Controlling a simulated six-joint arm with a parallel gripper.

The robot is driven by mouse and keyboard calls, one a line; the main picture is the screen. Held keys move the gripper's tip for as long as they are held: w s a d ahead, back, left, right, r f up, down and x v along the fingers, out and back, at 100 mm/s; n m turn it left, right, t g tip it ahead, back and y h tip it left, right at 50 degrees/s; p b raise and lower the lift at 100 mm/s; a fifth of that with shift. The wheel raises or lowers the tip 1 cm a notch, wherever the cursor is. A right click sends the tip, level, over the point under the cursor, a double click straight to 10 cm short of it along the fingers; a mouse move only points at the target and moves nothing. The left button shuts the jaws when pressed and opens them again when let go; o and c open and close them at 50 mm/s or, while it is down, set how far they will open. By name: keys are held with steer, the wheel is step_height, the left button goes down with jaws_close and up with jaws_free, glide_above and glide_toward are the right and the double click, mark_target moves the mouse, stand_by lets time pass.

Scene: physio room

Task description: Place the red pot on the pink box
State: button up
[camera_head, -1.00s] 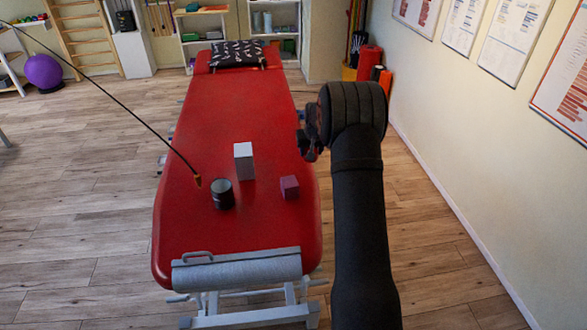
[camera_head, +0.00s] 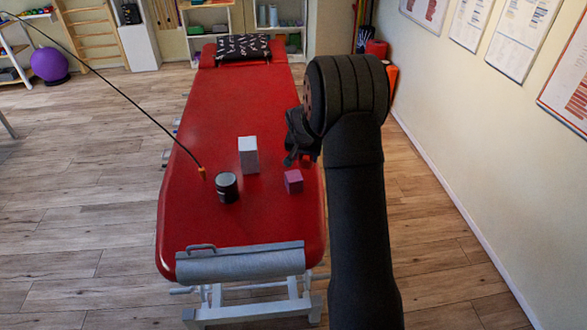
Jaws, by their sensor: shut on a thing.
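The pink box (camera_head: 293,182) is a small cube on the red treatment table, near its right edge. My gripper (camera_head: 302,156) is above and just behind the box in the picture, at the end of my black arm. It is shut on a small red thing, the red pot (camera_head: 305,162), of which only a little shows below the jaws. The pot appears apart from the box; its exact height over it is hard to tell. My arm hides part of the table's right side.
A white box (camera_head: 248,155) stands left of the pink box. A black cylindrical jar (camera_head: 227,187) is further left, with a thin black cable (camera_head: 130,108) ending near it. The red table (camera_head: 215,110) is clear towards the patterned pillow (camera_head: 243,48).

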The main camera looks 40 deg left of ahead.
steer(key=a+f, duration=0.1)
steer(key=a, duration=0.1)
steer(key=s+a+f, duration=0.1)
steer(key=a, duration=0.1)
steer(key=shift+a+f, duration=0.1)
steer(key=shift+f, duration=2.15)
steer(key=shift+f, duration=0.15)
steer(key=o, duration=1)
steer(key=v, duration=1.2)
